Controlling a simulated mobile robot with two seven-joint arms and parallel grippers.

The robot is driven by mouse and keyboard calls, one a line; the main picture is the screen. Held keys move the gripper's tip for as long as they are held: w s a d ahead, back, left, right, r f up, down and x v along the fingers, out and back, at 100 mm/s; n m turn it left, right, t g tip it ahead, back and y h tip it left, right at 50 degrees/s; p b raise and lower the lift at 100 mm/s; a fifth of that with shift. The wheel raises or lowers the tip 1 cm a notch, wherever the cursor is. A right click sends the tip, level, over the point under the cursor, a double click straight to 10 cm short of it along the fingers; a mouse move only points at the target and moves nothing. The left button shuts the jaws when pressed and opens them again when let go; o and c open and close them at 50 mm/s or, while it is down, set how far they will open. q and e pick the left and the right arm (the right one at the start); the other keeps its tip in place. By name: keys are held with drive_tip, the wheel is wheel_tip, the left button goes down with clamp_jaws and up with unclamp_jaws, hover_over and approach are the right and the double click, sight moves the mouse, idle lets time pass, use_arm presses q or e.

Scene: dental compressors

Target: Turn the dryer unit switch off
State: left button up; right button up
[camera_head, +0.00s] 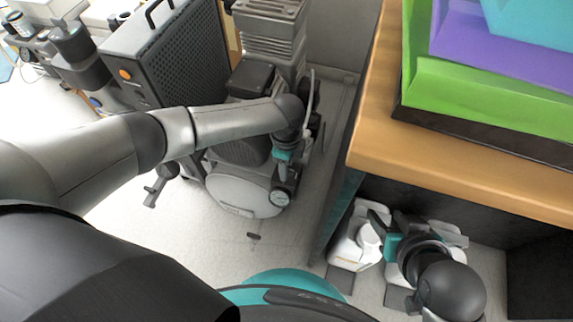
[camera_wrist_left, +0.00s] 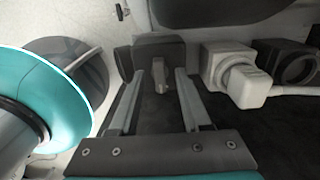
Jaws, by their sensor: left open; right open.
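In the left wrist view, a dark switch box with a small light-grey lever (camera_wrist_left: 160,76) sits straight ahead of my left gripper (camera_wrist_left: 160,92). The two fingers are apart, with the lever in the gap between them in the picture; I see no clear contact. In the head view my left arm reaches over the compressor unit (camera_head: 246,197), and my left gripper (camera_head: 284,176) points down at its right side, beside a round gauge (camera_head: 279,198). The lever cannot be made out there. My right gripper (camera_head: 376,240) is low beside the wooden table, its fingers hard to make out.
A white plug (camera_wrist_left: 240,82) and a dark round socket (camera_wrist_left: 298,69) sit right of the switch box. A black perforated cabinet (camera_head: 172,58) with an orange button stands behind my left arm. The wooden table (camera_head: 440,165) bearing coloured trays (camera_head: 480,95) limits room on the right.

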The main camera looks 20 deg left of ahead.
use_arm(q)
clamp_jaws()
idle(0.4)
